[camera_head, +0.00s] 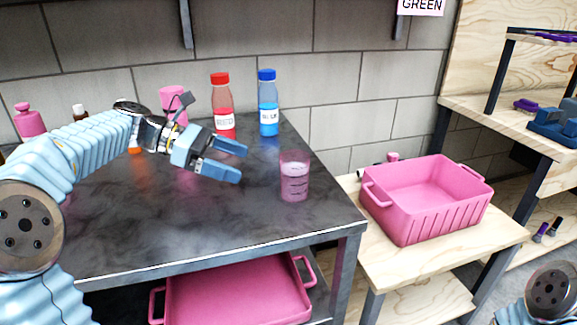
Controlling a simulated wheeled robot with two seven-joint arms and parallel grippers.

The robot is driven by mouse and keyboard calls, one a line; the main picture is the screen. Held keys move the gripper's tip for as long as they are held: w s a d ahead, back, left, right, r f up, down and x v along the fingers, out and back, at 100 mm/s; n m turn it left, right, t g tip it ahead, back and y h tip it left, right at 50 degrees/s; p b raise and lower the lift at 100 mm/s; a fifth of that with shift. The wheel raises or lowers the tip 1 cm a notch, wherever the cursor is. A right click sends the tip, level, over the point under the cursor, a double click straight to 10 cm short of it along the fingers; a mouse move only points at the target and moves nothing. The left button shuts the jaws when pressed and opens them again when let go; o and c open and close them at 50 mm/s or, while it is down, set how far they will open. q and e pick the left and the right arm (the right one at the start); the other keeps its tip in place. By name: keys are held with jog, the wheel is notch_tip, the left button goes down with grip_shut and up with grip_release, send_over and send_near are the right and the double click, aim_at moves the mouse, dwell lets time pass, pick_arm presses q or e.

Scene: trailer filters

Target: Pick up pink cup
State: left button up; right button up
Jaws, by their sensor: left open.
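A clear pink-tinted cup (294,178) with markings on its side stands upright on the dark table, near its right end. Another pink cup-like container (172,100) stands at the back, partly hidden behind my left arm. My left gripper (240,162) is open and empty above the table, to the left of the clear pink cup and apart from it. Its fingers point right, toward the cup. Of my right arm only a part shows at the bottom right corner; its gripper is out of view.
A red bottle (222,108) and a blue bottle (268,104) stand at the back of the dark table (225,220). A pink bottle (29,121) stands at the far left. A pink tray (425,200) sits on the lower wooden table at right. Another pink tray (240,295) is under the table.

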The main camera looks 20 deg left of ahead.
aim_at(281, 173)
pick_arm(q)
jog(key=x, duration=0.7)
jog(key=shift+w+d, duration=0.2)
jog(key=shift+d, duration=0.05)
jog(key=x, duration=0.6)
jog(key=shift+d+r, duration=0.15)
jog(key=shift+r, duration=0.2)
jog(key=c, duration=1.2)
jog(key=shift+o, duration=0.2)
jog(key=shift+r, duration=0.1)
